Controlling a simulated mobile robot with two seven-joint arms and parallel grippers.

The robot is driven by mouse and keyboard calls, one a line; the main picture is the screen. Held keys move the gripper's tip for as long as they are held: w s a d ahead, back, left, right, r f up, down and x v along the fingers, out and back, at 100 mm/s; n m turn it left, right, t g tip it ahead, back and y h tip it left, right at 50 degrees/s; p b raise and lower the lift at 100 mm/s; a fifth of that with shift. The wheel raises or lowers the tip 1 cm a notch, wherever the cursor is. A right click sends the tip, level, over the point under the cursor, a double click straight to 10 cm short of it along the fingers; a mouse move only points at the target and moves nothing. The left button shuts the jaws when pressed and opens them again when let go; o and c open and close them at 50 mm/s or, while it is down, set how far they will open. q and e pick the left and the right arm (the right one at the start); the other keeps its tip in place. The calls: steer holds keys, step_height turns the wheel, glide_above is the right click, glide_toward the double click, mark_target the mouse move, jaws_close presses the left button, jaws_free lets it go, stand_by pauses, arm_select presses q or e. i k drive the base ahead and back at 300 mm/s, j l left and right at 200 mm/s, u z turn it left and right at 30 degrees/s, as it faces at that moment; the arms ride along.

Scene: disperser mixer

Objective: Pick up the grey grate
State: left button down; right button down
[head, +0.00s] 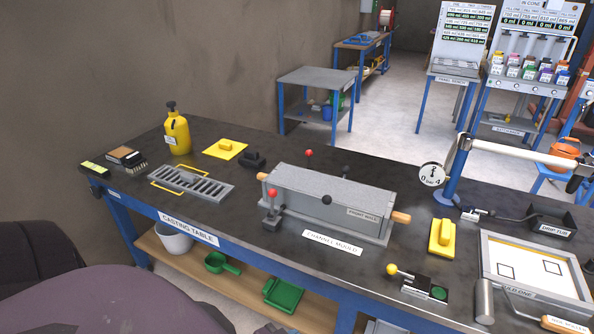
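The grey grate (190,182) lies flat on the dark top of the casting table (265,226), at the left part of the table. It is a long slotted frame set at a slant, its near end toward the lower right. Thin yellow loops show along both of its long sides; I cannot tell whether they belong to it or mark the table. Nothing covers the grate. Neither of my grippers is visible in the head view.
A yellow bottle (178,135) and a yellow float (225,148) stand behind the grate. Brushes (128,158) lie to its left. The grey channel mould (325,200) stands to its right. Bare tabletop lies between grate and mould.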

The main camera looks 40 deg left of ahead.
mark_target(187, 177)
steer(key=u, duration=2.15)
steer(key=i+j+z, duration=0.1)
steer(key=i+j, duration=0.15)
steer(key=i+j+z, duration=0.25)
steer(key=i+j, duration=0.2)
steer(key=j, duration=0.15)
steer(key=i+j+z, duration=0.1)
steer(key=j, duration=0.25)
steer(key=i+j+z, duration=0.1)
steer(key=i+j, duration=0.2)
steer(key=i+j+z, duration=0.15)
steer(key=j, duration=0.25)
steer(key=i+j+z, duration=0.1)
steer(key=j, duration=0.3)
steer(key=i, duration=0.1)
